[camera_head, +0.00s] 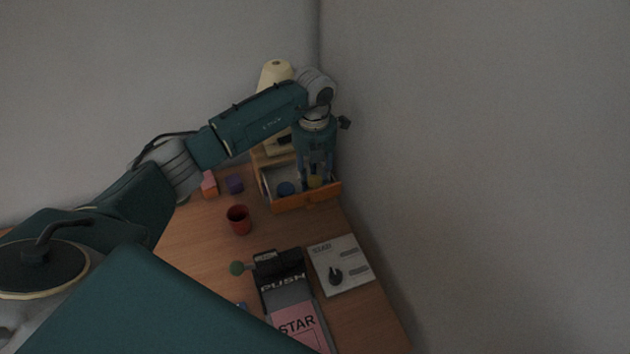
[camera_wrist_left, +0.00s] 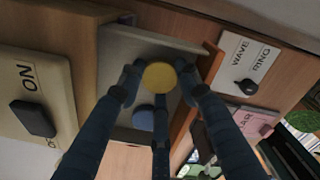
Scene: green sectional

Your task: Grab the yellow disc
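The yellow disc (camera_head: 315,181) lies in the right part of the open drawer (camera_head: 291,204), low between the fingers of my left gripper (camera_head: 315,178). In the left wrist view the yellow disc (camera_wrist_left: 159,75) shows between the spread fingertips of the left gripper (camera_wrist_left: 160,82). The fingers are apart, around the disc. I cannot tell whether any fingertip touches it. My right gripper is not in view.
A blue disc (camera_head: 286,188) lies in the drawer left of the yellow one. A red cup (camera_head: 239,219), a purple block (camera_head: 234,184) and a pink block (camera_head: 209,184) stand on the desk. A wall is close on the right.

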